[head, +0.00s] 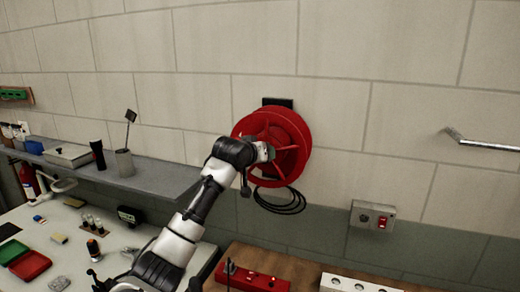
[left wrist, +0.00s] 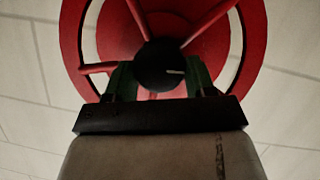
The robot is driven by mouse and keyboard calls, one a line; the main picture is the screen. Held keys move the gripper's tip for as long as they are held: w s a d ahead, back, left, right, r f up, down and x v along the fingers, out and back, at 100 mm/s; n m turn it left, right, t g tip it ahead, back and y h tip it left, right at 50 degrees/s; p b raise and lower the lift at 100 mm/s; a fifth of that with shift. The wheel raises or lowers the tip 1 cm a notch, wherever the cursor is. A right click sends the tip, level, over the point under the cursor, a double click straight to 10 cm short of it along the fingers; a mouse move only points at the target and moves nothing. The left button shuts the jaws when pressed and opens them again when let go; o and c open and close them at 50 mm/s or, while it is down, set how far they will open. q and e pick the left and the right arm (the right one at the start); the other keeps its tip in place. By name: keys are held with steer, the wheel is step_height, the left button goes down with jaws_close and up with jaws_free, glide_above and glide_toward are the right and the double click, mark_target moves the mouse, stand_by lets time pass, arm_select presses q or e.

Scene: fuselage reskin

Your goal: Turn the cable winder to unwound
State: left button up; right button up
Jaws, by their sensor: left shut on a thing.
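The cable winder (head: 296,127) is a red spoked reel on the wall, at the middle of the head view. A loop of black cable (head: 280,203) hangs below it. In the left wrist view the red reel (left wrist: 245,25) fills the upper part, with a black round hub (left wrist: 164,66) at its middle. My left gripper (head: 268,153) is at the front of the reel. Its fingers (left wrist: 163,80) are shut on the black hub, one on each side of it. The wrist hides part of the reel in the head view. My right gripper is not seen.
A grey shelf (head: 150,180) with a cup (head: 124,163) runs along the wall at left. Below are a light worktable (head: 70,262) and a wooden bench with a red block (head: 252,277). A switch box (head: 373,217) and a metal rail (head: 485,144) are on the wall at right.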

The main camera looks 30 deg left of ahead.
arm_select(q)
steer(key=shift+m+y+p, duration=0.3)
steer(key=shift+m+p, duration=0.05)
steer(key=shift+m, duration=0.05)
steer(key=shift+d+f, duration=0.1)
steer(key=shift+f, duration=0.05)
steer(key=o, duration=0.9)
steer(key=b+v, duration=0.4)
steer(key=v, duration=0.6)
steer(key=shift+s+d+r+b, duration=0.1)
steer(key=shift+s+r+b, duration=0.2)
steer(key=shift+r, duration=0.05)
